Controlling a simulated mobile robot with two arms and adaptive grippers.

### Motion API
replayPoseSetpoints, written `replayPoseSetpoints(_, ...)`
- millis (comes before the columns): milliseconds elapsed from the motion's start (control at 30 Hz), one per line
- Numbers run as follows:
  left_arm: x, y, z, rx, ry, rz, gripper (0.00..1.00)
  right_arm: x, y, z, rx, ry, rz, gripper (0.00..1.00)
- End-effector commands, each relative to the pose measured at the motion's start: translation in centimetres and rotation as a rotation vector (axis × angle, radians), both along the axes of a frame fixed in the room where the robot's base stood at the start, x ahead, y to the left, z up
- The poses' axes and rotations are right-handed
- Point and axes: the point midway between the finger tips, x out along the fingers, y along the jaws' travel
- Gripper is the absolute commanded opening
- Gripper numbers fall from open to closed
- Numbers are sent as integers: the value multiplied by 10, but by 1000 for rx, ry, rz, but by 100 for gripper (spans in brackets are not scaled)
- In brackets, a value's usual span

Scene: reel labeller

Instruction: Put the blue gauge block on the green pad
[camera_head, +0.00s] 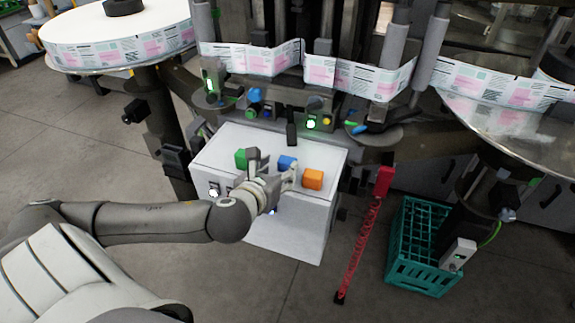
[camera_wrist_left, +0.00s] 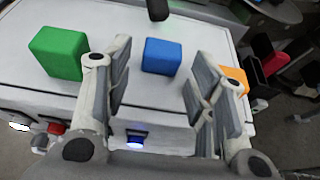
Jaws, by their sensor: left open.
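The blue gauge block (camera_head: 287,162) is a small cube on top of the white cabinet, between a green block and an orange block. My left gripper (camera_head: 273,170) is open and empty over the cabinet's near part. In the left wrist view the blue block (camera_wrist_left: 162,56) stands beyond and between the open fingers (camera_wrist_left: 160,85), with no contact visible. The green block (camera_head: 241,158) looks like a cube in the left wrist view (camera_wrist_left: 60,52); I see no flat green pad. My right gripper is not in view.
The orange block (camera_head: 312,179) sits right of the blue one, partly hidden by a finger in the left wrist view (camera_wrist_left: 236,77). A dark post (camera_head: 291,130) rises at the cabinet's back edge. A teal crate (camera_head: 415,262) stands on the floor at right.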

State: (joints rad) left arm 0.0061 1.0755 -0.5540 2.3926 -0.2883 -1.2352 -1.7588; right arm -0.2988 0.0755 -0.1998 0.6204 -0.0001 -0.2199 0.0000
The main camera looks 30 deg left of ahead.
Motion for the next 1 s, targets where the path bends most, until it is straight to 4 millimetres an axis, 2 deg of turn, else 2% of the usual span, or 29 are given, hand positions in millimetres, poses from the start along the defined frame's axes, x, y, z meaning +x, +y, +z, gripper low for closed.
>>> replayPoseSetpoints(400,41,7,-14,-1,0,2,51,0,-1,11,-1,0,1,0)
replayPoseSetpoints(767,49,8,-18,-1,0,-2,51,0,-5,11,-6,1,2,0)
replayPoseSetpoints(1000,48,8,-18,0,0,-1,21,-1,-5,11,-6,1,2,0)
